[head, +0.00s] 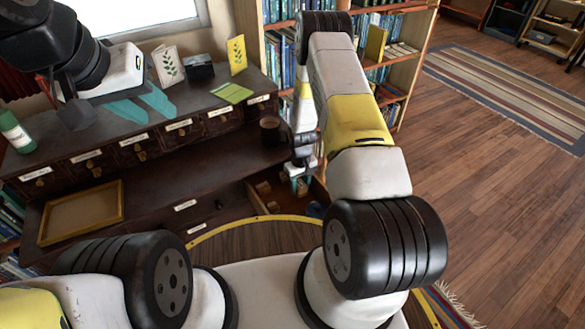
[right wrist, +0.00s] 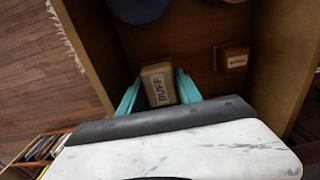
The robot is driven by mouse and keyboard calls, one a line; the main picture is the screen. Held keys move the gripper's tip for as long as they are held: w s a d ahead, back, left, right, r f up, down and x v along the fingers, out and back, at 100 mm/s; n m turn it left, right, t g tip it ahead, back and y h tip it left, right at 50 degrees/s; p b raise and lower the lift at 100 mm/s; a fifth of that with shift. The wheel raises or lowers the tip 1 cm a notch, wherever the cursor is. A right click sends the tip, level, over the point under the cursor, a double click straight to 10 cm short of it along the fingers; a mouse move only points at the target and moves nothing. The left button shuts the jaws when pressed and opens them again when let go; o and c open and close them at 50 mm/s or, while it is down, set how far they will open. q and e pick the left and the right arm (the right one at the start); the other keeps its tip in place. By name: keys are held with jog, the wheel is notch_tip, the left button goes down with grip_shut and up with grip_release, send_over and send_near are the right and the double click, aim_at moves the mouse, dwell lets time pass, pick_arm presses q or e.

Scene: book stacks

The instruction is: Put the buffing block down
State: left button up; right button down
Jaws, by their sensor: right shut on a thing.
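The buffing block (right wrist: 159,84) is a small tan block with "BUFF" on its top, seen in the right wrist view. My right gripper (right wrist: 160,90) is shut on it, one teal finger on each side. They are inside or just over an open wooden drawer (right wrist: 282,70); I cannot tell whether the block touches the drawer floor. In the head view my right gripper (head: 300,184) reaches down at the drawer (head: 257,199), and the block is not clearly visible there. My left gripper (head: 141,106) is over the desk top at the left, its teal fingers apart and empty.
The drawer also holds a small labelled brown block (right wrist: 233,59) and a blue round thing (right wrist: 137,8). On the desk stand a dark mug (head: 270,131), a green-white bottle (head: 15,132) and cards (head: 237,55). A wooden tray (head: 82,213) lies at left. A bookcase (head: 395,70) stands behind.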

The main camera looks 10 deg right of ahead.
aim_at(300, 193)
jog(key=shift+f, duration=1.9)
jog(key=shift+f, duration=0.25)
